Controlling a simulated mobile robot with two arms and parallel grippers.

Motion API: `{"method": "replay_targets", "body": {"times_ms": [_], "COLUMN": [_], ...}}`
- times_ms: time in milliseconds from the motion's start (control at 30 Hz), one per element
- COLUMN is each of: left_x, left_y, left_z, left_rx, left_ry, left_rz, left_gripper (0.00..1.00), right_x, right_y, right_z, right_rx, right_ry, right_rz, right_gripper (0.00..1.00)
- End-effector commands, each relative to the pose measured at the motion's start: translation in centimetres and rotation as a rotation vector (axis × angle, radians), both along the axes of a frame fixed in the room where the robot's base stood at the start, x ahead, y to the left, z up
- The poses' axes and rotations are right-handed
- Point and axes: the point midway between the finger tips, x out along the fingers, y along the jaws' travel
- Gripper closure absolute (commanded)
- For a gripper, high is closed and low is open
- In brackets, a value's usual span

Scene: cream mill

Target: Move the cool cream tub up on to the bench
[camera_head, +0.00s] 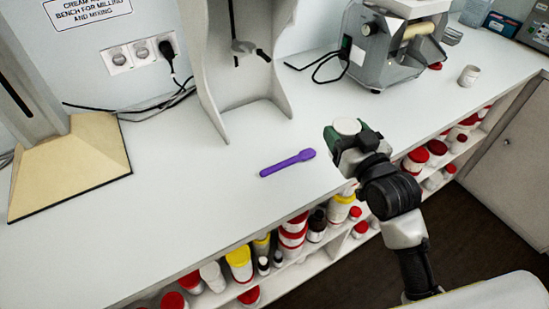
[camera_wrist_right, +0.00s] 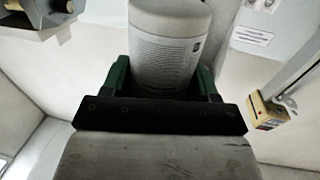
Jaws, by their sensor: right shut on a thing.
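A white tub (camera_wrist_right: 168,45) with small printed text on its side stands between the green fingers of my right gripper (camera_wrist_right: 163,82) in the right wrist view. In the head view its pale round top (camera_head: 347,126) shows in my right gripper (camera_head: 348,138). The gripper is shut on the tub and appears near the front edge of the bench (camera_head: 215,215). I cannot tell the height between tub and bench. The tub's lower part is hidden in the head view. My left gripper is not in view.
A purple spatula (camera_head: 287,163) lies on the bench. A grey mill (camera_head: 392,45) and a small white pot (camera_head: 469,75) stand at the back right. A stand (camera_head: 238,70) is at the back. Shelves below hold several tubs (camera_head: 239,262). The bench's left front is clear.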

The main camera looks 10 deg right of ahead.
Motion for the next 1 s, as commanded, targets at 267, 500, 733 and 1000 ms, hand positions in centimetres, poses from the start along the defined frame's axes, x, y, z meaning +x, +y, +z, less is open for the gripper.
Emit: {"method": "replay_targets", "body": {"times_ms": [267, 500, 733, 1000], "left_x": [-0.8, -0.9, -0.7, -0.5], "left_y": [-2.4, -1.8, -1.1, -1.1], "left_z": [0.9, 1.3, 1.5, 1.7], "left_rx": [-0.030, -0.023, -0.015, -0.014], "left_ry": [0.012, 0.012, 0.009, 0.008], "left_rz": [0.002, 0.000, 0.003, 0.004], "left_gripper": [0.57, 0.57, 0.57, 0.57], "right_x": [1.0, 1.7, 1.8, 1.8], "right_y": [5.9, 10.1, 11.0, 10.9], "right_z": [-3.5, -6.1, -7.8, -10.7], "right_rx": [0.010, 0.004, -0.001, 0.000], "right_ry": [0.006, 0.003, 0.004, 0.000], "right_rz": [0.001, 0.001, 0.001, 0.001], "right_gripper": [0.66, 0.66, 0.66, 0.66]}}
